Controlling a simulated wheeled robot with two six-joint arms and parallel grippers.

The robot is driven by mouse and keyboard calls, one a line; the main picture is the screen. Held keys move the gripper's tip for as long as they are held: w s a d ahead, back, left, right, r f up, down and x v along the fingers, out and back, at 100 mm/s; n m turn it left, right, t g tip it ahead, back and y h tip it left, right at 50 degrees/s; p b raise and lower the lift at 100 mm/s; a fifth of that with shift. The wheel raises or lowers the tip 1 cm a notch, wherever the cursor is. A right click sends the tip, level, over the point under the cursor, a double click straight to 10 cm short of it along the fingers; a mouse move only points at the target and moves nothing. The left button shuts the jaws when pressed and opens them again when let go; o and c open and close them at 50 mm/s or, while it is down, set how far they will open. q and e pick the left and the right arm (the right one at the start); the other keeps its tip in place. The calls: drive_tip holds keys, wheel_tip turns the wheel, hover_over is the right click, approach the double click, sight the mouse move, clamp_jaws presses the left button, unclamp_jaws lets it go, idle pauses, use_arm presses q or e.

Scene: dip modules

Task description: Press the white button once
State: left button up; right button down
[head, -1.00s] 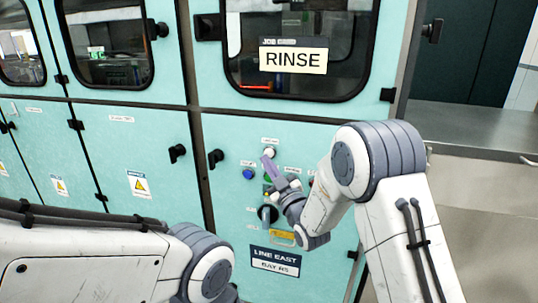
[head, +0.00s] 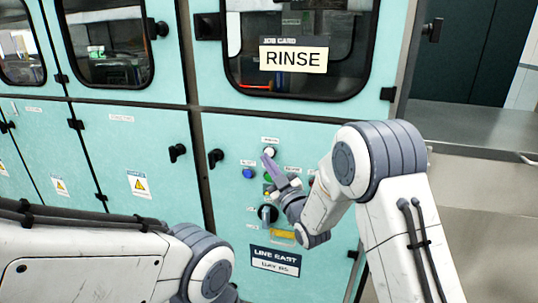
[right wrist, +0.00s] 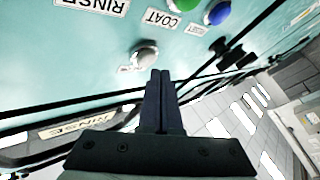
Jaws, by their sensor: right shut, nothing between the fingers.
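The white button (head: 269,152) is a small round knob at the top of a button group on the teal cabinet's lower right door. It also shows in the right wrist view (right wrist: 145,55), just ahead of the fingertips. My right gripper (head: 268,162) is shut and empty, its tips just below the white button in the head view. In the right wrist view, the closed fingers (right wrist: 160,76) point at the panel near the button's edge. I cannot tell whether they touch it. My left arm shows at the lower left, but its gripper is out of view.
A blue button (head: 248,173) sits to the lower left of the white one. A green button (right wrist: 186,4) is close by. A black rotary switch (head: 267,214) is below. Black door handles (head: 215,158) stick out to the left. A RINSE card (head: 293,60) hangs above.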

drive_tip(key=shift+w+d, duration=0.1)
drive_tip(key=shift+w, duration=0.2)
drive_tip(key=shift+w+d+b, duration=0.15)
drive_tip(key=shift+w+b, duration=0.15)
drive_tip(key=shift+w, duration=0.1)
idle(0.5)
drive_tip(key=shift+s, duration=0.1)
drive_tip(key=shift+s+a+b, duration=0.3)
drive_tip(key=shift+s+b, duration=0.1)
drive_tip(key=shift+s, duration=0.35)
drive_tip(key=shift+s+a+b, duration=0.25)
drive_tip(key=shift+s+b, duration=0.05)
drive_tip(key=shift+s, duration=0.5)
drive_tip(key=shift+s+a+b, duration=0.25)
drive_tip(key=shift+s, duration=0.5)
drive_tip(key=shift+s+a+b, duration=0.25)
drive_tip(key=shift+s+b, duration=0.05)
drive_tip(key=shift+s, duration=0.5)
